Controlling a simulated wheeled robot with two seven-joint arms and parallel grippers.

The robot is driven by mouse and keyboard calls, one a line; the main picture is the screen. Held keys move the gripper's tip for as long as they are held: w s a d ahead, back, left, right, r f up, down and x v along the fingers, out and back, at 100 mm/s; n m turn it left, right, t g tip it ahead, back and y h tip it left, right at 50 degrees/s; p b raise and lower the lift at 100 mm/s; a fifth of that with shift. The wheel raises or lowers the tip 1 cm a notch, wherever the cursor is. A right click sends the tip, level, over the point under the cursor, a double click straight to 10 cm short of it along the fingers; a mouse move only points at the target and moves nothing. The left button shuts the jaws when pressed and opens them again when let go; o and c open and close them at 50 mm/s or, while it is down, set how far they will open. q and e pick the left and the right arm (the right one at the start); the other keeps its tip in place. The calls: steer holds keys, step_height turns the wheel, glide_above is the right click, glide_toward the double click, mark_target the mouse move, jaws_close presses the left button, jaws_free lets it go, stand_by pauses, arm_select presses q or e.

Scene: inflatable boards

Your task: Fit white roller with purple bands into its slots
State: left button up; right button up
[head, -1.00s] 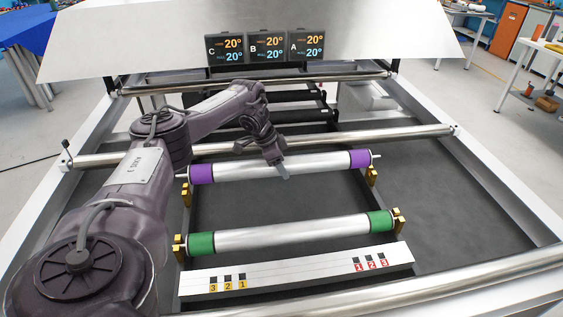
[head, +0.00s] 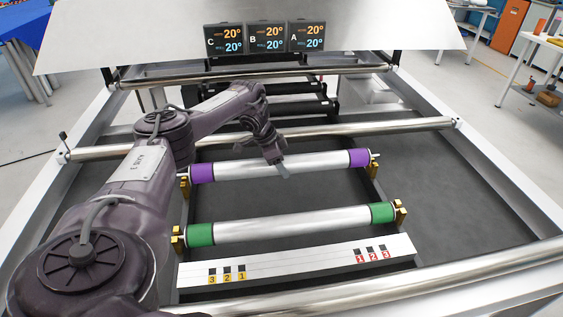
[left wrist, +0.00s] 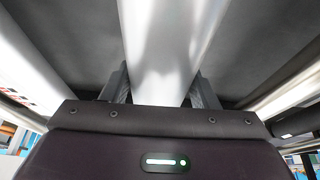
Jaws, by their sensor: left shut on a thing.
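The white roller (head: 320,165) has a purple band (head: 202,173) at its left end and another (head: 359,158) at its right end. My left gripper (head: 280,168) is shut on it near the middle. In the left wrist view the roller (left wrist: 168,40) runs between the two fingers (left wrist: 160,88). Brass slot brackets stand at the left (head: 184,186) and right (head: 373,171), just below the roller's ends. I cannot tell whether the end pins rest in the slots. My right gripper is not in view.
A white roller with green bands (head: 290,223) lies in nearer brass brackets. A white numbered strip (head: 300,262) lies in front of it. A long metal bar (head: 400,127) crosses behind the purple-banded roller. A panel with three displays (head: 265,38) stands at the back.

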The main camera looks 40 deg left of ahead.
arm_select(q)
steer(key=shift+r+p, duration=0.15)
steer(key=shift+p, duration=0.15)
steer(key=shift+p, duration=0.3)
stand_by(1.2)
steer(key=shift+f, duration=0.4)
steer(key=shift+f+b, duration=1.35)
steer(key=shift+f, duration=0.25)
steer(key=o, duration=1.6)
steer(key=shift+d+r, duration=0.1)
steer(key=shift+o, duration=0.2)
steer(key=shift+s, duration=0.1)
steer(key=shift+v, duration=3.85)
